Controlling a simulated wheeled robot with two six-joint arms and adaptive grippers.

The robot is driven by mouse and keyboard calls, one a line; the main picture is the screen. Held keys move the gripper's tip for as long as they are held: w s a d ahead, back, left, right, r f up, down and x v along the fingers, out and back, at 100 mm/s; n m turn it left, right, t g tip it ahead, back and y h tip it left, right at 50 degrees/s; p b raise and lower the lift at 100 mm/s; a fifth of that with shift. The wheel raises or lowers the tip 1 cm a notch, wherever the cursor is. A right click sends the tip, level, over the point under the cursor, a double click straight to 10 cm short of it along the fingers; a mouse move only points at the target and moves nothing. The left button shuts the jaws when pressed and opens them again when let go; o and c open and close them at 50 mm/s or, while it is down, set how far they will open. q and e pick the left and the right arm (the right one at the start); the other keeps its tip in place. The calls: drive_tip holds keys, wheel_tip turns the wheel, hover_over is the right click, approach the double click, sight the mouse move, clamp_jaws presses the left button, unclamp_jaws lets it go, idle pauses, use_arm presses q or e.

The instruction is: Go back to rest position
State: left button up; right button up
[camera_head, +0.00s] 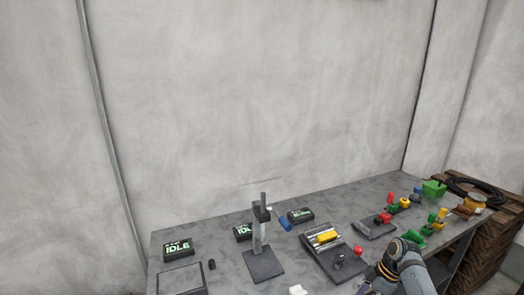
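Part of my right arm shows at the lower right, a grey rounded joint with dark and yellow bands, in front of the table (218,225). The arm bends down towards the bottom edge, and I make out no fingertips of my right gripper. My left arm and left gripper are not in view.
The table holds a black IDLE box (177,250), a post stand (262,262), a dark fixture with a yellow block (327,237), and several coloured pieces. Wooden crates (497,240) stand beyond the table's right end.

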drive_tip(key=s+f+m+h, duration=0.1)
drive_tip(key=s+f+m, duration=0.2)
drive_tip(key=s+f, duration=0.5)
drive_tip(key=s+f+m+h, duration=0.1)
drive_tip(key=s+f+m, duration=0.25)
drive_tip(key=f, duration=0.75)
drive_tip(key=s+f+m+h, duration=0.1)
drive_tip(key=s+f+m, duration=0.2)
drive_tip(key=s+f, duration=0.5)
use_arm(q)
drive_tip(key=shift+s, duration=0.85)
use_arm(e)
drive_tip(key=s+a+f+m, duration=0.1)
drive_tip(key=s+f, duration=0.3)
drive_tip(key=s, duration=0.5)
drive_tip(key=s+a+f+m+h, duration=0.1)
drive_tip(key=s+f+m, duration=0.1)
drive_tip(key=s+f, duration=0.3)
drive_tip(key=s+a+f+m+t, duration=0.1)
drive_tip(key=s+f, duration=0.4)
drive_tip(key=s, duration=0.8)
drive_tip(key=shift+a+m+h, duration=0.2)
drive_tip(key=shift+m+h, duration=0.1)
drive_tip(key=shift+m, duration=0.15)
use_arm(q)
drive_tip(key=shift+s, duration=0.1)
use_arm(e)
drive_tip(key=shift+w+f, duration=0.1)
